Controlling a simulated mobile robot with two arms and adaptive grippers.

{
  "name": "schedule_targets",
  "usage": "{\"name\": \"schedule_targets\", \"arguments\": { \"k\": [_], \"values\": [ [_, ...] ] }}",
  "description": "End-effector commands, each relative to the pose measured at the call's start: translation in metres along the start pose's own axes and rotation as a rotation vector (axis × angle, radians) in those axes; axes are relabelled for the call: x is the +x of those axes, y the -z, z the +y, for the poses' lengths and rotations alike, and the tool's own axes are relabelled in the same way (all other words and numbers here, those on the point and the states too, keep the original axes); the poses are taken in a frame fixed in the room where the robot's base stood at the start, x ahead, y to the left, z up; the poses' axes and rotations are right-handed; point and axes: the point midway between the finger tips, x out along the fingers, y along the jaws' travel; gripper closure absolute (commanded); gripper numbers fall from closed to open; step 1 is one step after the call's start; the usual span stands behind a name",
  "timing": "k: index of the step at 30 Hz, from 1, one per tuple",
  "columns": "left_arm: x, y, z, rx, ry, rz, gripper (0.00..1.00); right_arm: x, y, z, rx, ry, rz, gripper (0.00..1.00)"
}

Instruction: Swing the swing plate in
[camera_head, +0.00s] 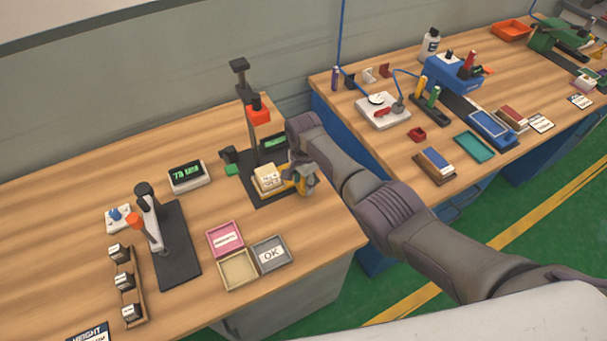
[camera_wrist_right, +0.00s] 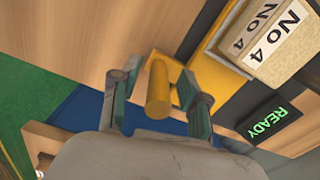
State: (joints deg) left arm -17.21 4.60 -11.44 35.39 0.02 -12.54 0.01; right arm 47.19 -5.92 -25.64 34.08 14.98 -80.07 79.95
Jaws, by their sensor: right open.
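A yellow swing plate (camera_wrist_right: 213,66) shows in the right wrist view beside a beige block marked "NO 4" (camera_wrist_right: 262,40). A yellow peg-like handle (camera_wrist_right: 157,92) stands between the fingers of my right gripper (camera_wrist_right: 158,78). The fingers are apart on either side of it, with gaps visible. In the head view, my right gripper (camera_head: 302,180) is at the right of the beige block (camera_head: 268,179) on a small black press stand (camera_head: 250,118). My gripper and wrist hide part of the yellow plate there. My left gripper is out of view.
A green "READY" display (camera_wrist_right: 270,122) is near the block. Pink (camera_head: 225,239), beige (camera_head: 237,270) and grey "OK" (camera_head: 271,253) trays lie in front. A gap with green floor separates this bench from another at right.

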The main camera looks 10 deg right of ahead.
Motion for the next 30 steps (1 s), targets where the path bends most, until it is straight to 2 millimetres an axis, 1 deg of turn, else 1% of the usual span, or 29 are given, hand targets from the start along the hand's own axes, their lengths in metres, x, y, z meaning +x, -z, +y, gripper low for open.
{"name": "schedule_targets", "arguments": {
  "k": [5, 12, 15, 18, 22, 30],
  "values": [
    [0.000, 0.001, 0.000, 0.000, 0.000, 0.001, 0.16, -0.020, 0.001, 0.000, -0.001, 0.004, 0.001, 0.55],
    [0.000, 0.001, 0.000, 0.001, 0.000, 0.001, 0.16, -0.074, 0.000, -0.001, 0.001, 0.005, 0.001, 0.55],
    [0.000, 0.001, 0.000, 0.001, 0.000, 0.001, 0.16, -0.092, 0.000, -0.001, 0.001, 0.004, 0.001, 0.55],
    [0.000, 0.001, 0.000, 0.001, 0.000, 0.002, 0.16, -0.106, 0.000, -0.001, 0.001, 0.003, 0.001, 0.55],
    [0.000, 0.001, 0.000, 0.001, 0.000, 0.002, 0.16, -0.115, 0.000, -0.001, 0.001, 0.002, 0.000, 0.55],
    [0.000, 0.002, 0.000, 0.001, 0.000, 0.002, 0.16, -0.118, 0.000, 0.000, 0.001, 0.000, 0.000, 0.55]
  ]
}}
